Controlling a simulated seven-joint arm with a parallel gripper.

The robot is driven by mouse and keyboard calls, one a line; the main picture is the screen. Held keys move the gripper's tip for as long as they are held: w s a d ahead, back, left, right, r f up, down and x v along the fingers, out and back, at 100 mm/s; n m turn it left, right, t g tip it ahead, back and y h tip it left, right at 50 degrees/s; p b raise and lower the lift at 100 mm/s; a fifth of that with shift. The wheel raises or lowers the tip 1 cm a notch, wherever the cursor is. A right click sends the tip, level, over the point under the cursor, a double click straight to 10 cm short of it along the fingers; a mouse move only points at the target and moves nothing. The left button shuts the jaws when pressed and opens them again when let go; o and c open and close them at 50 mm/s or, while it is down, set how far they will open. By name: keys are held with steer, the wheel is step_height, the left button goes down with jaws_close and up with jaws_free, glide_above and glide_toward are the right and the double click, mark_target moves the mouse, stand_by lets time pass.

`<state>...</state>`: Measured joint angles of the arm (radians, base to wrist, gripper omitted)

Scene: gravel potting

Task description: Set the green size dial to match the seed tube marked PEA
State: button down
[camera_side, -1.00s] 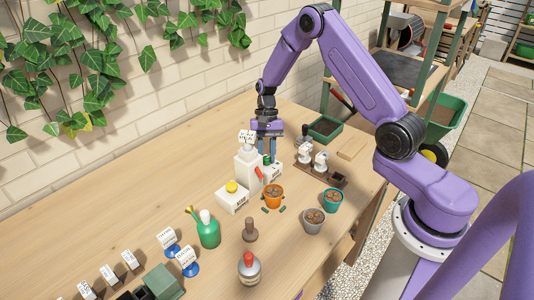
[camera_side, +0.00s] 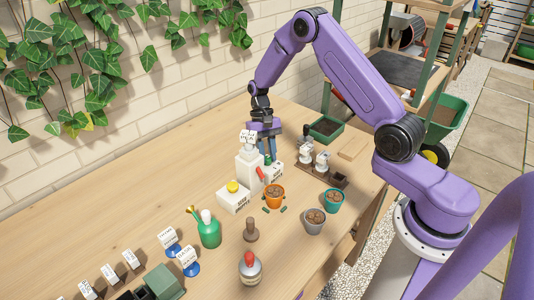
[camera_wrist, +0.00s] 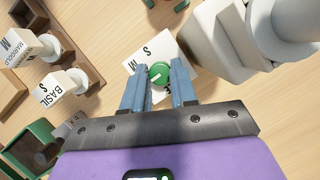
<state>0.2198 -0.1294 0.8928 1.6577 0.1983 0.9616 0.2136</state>
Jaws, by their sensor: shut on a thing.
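The green size dial (camera_wrist: 160,72) sits on a white box (camera_wrist: 140,50) with black letters around it; one looks like S, another like M or W. A short white line on the dial slants across its lower part. My gripper (camera_wrist: 160,83) is shut on the dial, one blue finger on each side. In the side view my gripper (camera_side: 268,152) is lowered behind the white dispenser, which hides part of the dial box (camera_side: 274,172). White seed tubes stand at left in the wrist view, marked BASIL (camera_wrist: 57,88) and MARIGOLD (camera_wrist: 38,47). I cannot make out a PEA label.
The tall white dispenser (camera_side: 249,172) stands close beside my gripper. Small pots, including an orange one (camera_side: 273,198) and a teal one (camera_side: 332,201), stand in front. The back left of the bench is clear.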

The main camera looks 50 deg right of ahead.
steer(key=shift+w, duration=0.1)
steer(key=c, duration=0.9)
jaws_free()
steer(key=shift+r, duration=0.1)
steer(key=v, duration=1.7)
steer(key=shift+r, duration=0.15)
